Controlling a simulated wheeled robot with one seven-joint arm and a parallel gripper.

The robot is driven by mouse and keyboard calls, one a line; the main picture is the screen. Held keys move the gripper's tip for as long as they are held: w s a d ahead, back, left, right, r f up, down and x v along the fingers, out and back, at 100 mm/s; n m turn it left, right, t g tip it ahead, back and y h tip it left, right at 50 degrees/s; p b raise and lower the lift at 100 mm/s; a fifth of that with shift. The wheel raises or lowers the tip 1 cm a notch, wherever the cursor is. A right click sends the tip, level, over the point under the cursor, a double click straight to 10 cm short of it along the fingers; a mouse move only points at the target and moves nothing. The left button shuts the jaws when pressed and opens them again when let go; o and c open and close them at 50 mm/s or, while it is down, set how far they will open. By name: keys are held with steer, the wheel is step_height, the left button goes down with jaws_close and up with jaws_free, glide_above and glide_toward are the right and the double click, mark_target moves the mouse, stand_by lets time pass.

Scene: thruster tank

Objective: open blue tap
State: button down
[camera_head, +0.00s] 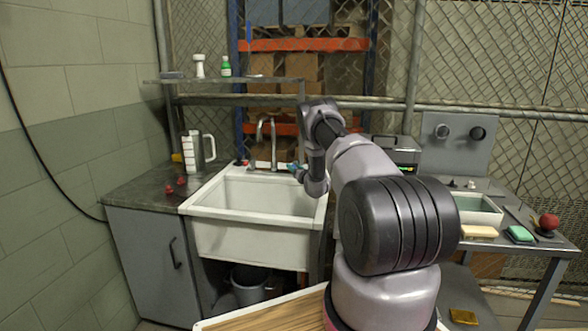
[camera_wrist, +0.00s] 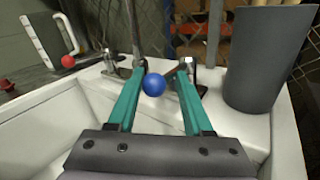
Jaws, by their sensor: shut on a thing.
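The blue tap's round blue knob (camera_wrist: 154,84) sits between the teal fingers of my gripper (camera_wrist: 162,72) in the wrist view, on a short dark lever. My gripper is shut on this tap handle at the sink's back rim. In the head view my gripper (camera_head: 296,169) is small, at the right of the faucet (camera_head: 266,140), and my arm hides most of the handle. A red knob (camera_wrist: 68,61) stands to the left, and it also shows left of the faucet (camera_head: 240,162) in the head view.
The white sink (camera_head: 250,235) lies below my gripper. A dark grey cylinder (camera_wrist: 262,65) stands close on the right in the wrist view. A measuring jug (camera_head: 196,152) stands on the left counter (camera_head: 145,193). A shelf (camera_head: 225,80) hangs above the sink.

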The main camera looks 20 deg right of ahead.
steer(key=shift+s+d+r+n+g+y, duration=0.15)
steer(key=shift+d+n+y, duration=0.3)
steer(key=shift+n+y, duration=0.5)
steer(key=shift+s+d+n+g+y, duration=0.15)
steer(key=shift+d+n+y, duration=0.35)
steer(key=shift+y, duration=0.85)
steer(key=shift+a, duration=0.15)
steer(key=shift+c, duration=1.4)
jaws_free()
steer(key=shift+s, duration=0.1)
steer(key=v, duration=1)
steer(key=shift+s+d, duration=0.2)
steer(key=shift+s, duration=0.1)
